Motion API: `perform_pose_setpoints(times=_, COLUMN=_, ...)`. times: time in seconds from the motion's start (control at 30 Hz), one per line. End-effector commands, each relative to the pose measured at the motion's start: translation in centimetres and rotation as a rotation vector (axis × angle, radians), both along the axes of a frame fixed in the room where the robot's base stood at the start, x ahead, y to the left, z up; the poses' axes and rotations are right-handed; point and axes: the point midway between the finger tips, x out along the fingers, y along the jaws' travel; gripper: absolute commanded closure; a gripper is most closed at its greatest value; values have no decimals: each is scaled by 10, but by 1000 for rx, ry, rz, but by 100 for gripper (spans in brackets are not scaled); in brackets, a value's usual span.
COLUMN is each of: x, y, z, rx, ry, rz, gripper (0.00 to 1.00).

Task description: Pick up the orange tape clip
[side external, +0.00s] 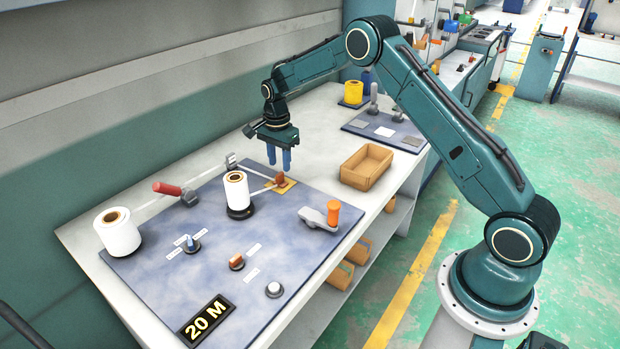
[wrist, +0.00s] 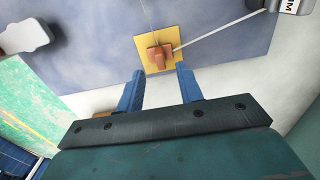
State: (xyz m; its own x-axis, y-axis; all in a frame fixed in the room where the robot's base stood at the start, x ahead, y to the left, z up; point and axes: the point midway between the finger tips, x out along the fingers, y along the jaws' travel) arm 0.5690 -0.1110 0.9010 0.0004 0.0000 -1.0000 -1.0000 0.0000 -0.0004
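The orange tape clip (side external: 281,180) sits on a small yellow square plate (side external: 291,187) near the far right edge of the blue-grey panel. A thin white tape strip runs to it. In the wrist view the clip (wrist: 158,56) is just ahead of my gripper (wrist: 158,72), roughly centred between the two blue fingers. My gripper (side external: 279,168) points down above and close to the clip in the side view. The fingers are apart with nothing between them. Whether they touch the clip cannot be told, but a gap shows in the side view.
The panel (side external: 190,280) carries white tape rolls (side external: 118,232), a red-handled lever (side external: 168,188), an orange-knobbed handle (side external: 333,213) and several knobs. An open cardboard box (side external: 366,167) stands to the right. Bare white table (side external: 318,180) lies between the box and the panel.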

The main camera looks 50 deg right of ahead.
Motion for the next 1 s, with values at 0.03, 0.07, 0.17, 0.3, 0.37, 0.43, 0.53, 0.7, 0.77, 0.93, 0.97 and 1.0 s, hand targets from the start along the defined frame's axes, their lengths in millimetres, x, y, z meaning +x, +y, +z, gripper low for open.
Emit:
perform_pose_setpoints(times=0.03, x=0, y=0, z=-4, rx=0, ry=1, rz=0, gripper=64)
perform_pose_setpoints(times=0.07, x=0, y=0, z=-6, rx=0, ry=1, rz=0, gripper=64)
perform_pose_setpoints(times=0.17, x=0, y=1, z=-16, rx=1, ry=3, rz=0, gripper=64)
perform_pose_setpoints(times=0.3, x=0, y=1, z=-32, rx=1, ry=3, rz=0, gripper=64)
perform_pose_setpoints(times=0.37, x=0, y=1, z=-39, rx=1, ry=3, rz=0, gripper=64)
perform_pose_setpoints(times=0.43, x=1, y=1, z=-44, rx=0, ry=1, rz=0, gripper=64)
perform_pose_setpoints(times=0.53, x=1, y=1, z=-49, rx=0, ry=1, rz=0, gripper=64)
perform_pose_setpoints(times=0.7, x=1, y=1, z=-50, rx=0, ry=1, rz=0, gripper=64)
perform_pose_setpoints(times=0.77, x=1, y=1, z=-50, rx=0, ry=1, rz=0, gripper=64)
perform_pose_setpoints(times=0.93, x=1, y=1, z=-50, rx=0, ry=1, rz=0, gripper=64)
perform_pose_setpoints(times=0.97, x=1, y=1, z=-50, rx=0, ry=1, rz=0, gripper=64)
perform_pose_setpoints(times=1.0, x=1, y=1, z=-50, rx=0, ry=1, rz=0, gripper=64)
